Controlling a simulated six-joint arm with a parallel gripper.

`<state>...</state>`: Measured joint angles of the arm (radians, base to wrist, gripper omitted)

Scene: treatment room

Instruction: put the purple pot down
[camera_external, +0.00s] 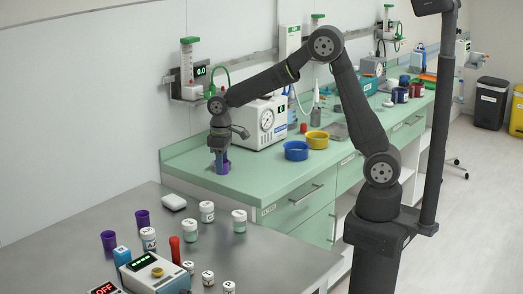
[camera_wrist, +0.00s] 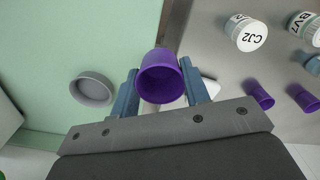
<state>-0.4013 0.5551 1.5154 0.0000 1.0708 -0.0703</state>
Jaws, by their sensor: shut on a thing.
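The purple pot (camera_external: 223,168) is held upright in my gripper (camera_external: 219,157) at the near left end of the green counter. In the wrist view, the pot (camera_wrist: 162,75) sits between the two blue fingers of my gripper (camera_wrist: 161,88), which are shut on its sides. There it overlaps the edge between the green counter and the grey metal table. I cannot tell whether its base touches a surface. Two other purple pots, one at the back (camera_external: 142,219) and one nearer (camera_external: 108,240), stand on the metal table.
The green counter (camera_external: 200,165) holds a blue bowl (camera_external: 296,150), a yellow bowl (camera_external: 317,139) and a white machine (camera_external: 262,122). In the wrist view, a grey round dish (camera_wrist: 92,88) lies left of the pot. Several white-lidded jars (camera_external: 207,211) stand on the metal table (camera_external: 285,262).

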